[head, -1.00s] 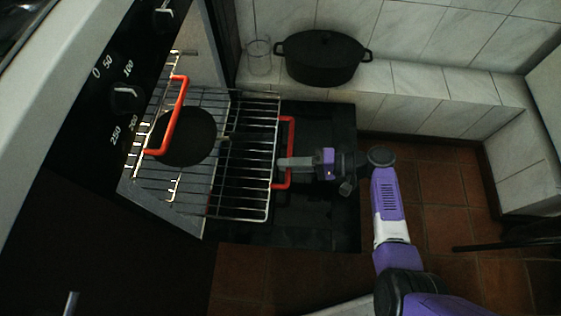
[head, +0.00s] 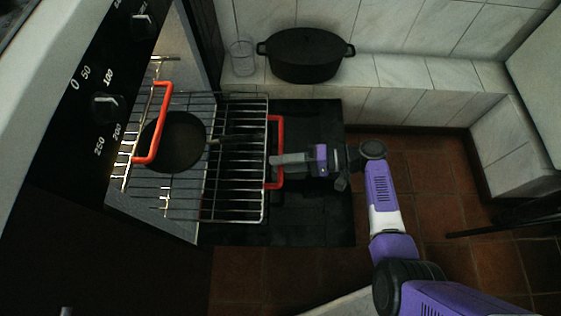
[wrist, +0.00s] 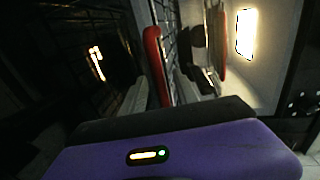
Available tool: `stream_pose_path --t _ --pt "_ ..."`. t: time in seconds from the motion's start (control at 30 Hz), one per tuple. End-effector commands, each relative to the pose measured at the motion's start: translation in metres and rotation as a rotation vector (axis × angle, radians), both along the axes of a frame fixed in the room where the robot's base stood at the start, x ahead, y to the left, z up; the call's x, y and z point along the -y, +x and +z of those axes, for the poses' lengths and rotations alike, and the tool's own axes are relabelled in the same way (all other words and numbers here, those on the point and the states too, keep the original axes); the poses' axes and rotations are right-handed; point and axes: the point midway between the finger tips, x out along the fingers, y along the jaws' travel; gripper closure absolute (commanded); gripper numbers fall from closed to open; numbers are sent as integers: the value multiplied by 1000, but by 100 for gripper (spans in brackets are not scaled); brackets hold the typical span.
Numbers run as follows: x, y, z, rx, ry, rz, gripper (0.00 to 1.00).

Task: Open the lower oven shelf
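The lower oven shelf (head: 238,218) is a wire rack that sticks out of the oven over the dark open door. Its red handle (head: 275,123) is at its outer edge and also shows in the wrist view (wrist: 155,60). My gripper (head: 278,160) is at the middle of this handle, with the bar between its fingers; it looks shut on the bar, though the contact is partly hidden. A second red handle (head: 163,105), apparently of the upper shelf, is farther in toward the oven and left of my gripper.
A black pan (head: 178,143) is among the racks. The oven door (head: 318,215) lies open below. A black lidded pot (head: 305,55) and a clear glass (head: 242,58) stand on the tiled ledge behind. Tiled floor (head: 420,160) to the right is clear.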

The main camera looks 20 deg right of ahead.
Motion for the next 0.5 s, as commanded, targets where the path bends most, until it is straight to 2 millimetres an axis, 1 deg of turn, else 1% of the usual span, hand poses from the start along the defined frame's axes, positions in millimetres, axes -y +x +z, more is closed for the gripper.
stream_pose_path --t 0.3,0.4,0.5 --pt "46 -16 12 0 0 -6 64" --pt "58 -20 14 1 -1 -5 64" --pt "65 -23 15 0 0 -3 64"
